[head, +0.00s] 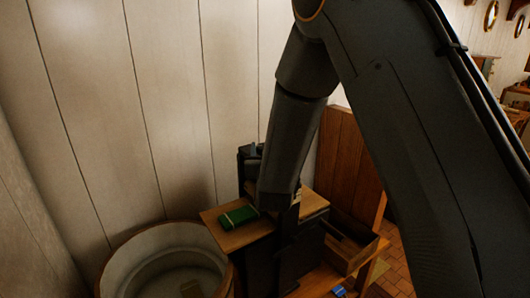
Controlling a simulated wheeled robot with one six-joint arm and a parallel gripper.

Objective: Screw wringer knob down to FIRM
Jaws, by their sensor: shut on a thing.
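The wringer (286,250) stands at lower centre, with dark uprights and a wooden board (233,231) out to its left. A second board (312,204) shows on its right. My arm comes down from the top, and its lower part covers the middle of the wringer. The knob is hidden behind my arm. My gripper and its fingertips cannot be made out; they are hidden behind the arm at the wringer. No FIRM mark can be read.
A small green block (238,216) lies on the left board. A round pale tub (120,270) stands at lower left. An open wooden drawer or box (352,250) and a tall wooden panel (348,165) stand to the right. A plank wall (170,100) closes the back.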

